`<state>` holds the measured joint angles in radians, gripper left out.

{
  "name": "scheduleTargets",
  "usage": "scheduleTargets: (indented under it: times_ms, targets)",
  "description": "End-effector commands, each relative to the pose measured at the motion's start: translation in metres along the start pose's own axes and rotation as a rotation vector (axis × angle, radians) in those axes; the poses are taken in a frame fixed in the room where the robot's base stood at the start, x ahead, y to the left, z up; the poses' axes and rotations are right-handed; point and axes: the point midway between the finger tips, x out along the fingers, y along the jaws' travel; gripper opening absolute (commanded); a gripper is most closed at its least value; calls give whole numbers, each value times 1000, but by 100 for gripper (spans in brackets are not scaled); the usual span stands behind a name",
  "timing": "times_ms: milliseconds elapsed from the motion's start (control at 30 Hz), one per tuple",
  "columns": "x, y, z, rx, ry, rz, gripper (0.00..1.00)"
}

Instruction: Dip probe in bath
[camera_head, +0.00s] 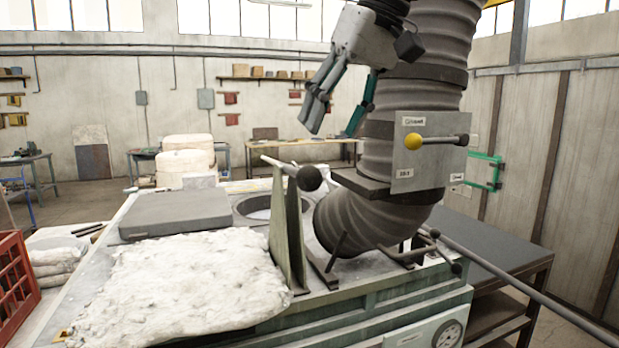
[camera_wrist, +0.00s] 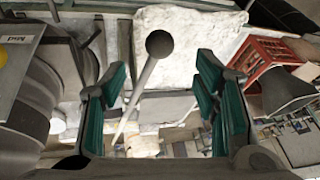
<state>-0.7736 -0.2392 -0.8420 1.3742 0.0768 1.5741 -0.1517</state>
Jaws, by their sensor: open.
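A pale rod with a dark ball end (camera_head: 309,178) rests across the top of a greenish upright stand (camera_head: 287,230). It looks like the probe; the ball and shaft also show in the wrist view (camera_wrist: 160,45), seen between my fingers. The round bath opening (camera_head: 258,206) is in the bench top behind the stand, its inside mostly hidden. My gripper (camera_head: 337,112) is open and empty, raised above the ball end and apart from it in the head view. Its two green-padded fingers frame the wrist view (camera_wrist: 163,92).
A grey slab (camera_head: 175,212) and a rough white blanket (camera_head: 180,285) cover the bench's left. A red crate (camera_head: 14,280) is at far left.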

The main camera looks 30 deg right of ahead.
Motion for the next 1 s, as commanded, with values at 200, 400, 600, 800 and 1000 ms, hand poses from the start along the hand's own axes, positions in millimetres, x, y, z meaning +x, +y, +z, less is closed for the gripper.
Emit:
scheduleTargets:
  times_ms: [200, 400, 600, 800, 1000]
  targets:
    - [44, -1, 1, -2, -5, -1, 55]
    - [80, -1, 1, -1, -4, 0, 55]
    - [102, 0, 0, 0, -2, 0, 55]
    - [109, 0, 0, -1, 0, 0, 55]
    - [109, 0, 0, -1, 0, 0, 55]
